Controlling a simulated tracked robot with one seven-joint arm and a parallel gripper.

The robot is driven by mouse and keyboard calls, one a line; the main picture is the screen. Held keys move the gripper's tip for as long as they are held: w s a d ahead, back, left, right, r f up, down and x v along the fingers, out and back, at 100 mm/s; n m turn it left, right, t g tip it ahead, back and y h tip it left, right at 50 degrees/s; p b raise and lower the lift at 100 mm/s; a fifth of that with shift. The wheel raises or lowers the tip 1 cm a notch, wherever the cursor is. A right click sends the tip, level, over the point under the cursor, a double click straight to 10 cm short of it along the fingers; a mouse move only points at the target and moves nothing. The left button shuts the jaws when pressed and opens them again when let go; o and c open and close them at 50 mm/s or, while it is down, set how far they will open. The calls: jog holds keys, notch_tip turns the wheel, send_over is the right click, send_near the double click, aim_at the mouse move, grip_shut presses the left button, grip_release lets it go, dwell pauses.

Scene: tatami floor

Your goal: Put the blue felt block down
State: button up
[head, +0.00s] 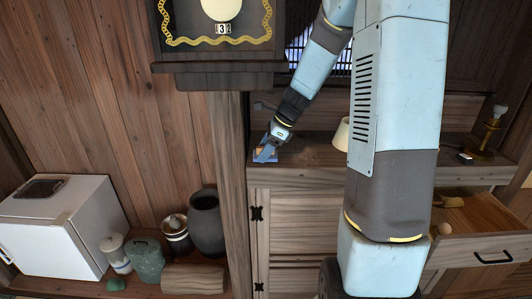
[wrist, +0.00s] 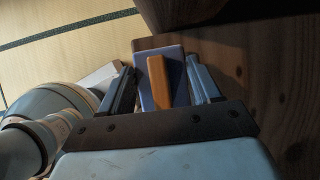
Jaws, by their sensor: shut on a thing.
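My gripper (head: 270,146) is at the left end of the wooden cabinet top (head: 310,150), close above it. It is shut on the blue felt block (head: 261,158), which looks small and partly hidden by the fingers there. In the wrist view the block (wrist: 174,62) is a pale blue-violet slab with an orange strip (wrist: 157,80) along it, between the two dark fingers of my gripper (wrist: 158,88). I cannot tell whether the block touches the cabinet top.
A wooden post (head: 228,150) stands just left of the block. A cream cone-shaped thing (head: 341,134) stands to the right on the cabinet top, and a brass stand (head: 489,135) farther right. A drawer (head: 480,225) is open below. The top between gripper and cone is clear.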

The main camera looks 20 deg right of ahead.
jog(key=shift+w+d+f, duration=0.1)
jog(key=shift+w+f, duration=0.1)
jog(key=shift+f, duration=0.6)
jog(key=o, duration=1.1)
jog(key=v, duration=1.2)
jog(key=shift+s, duration=0.1)
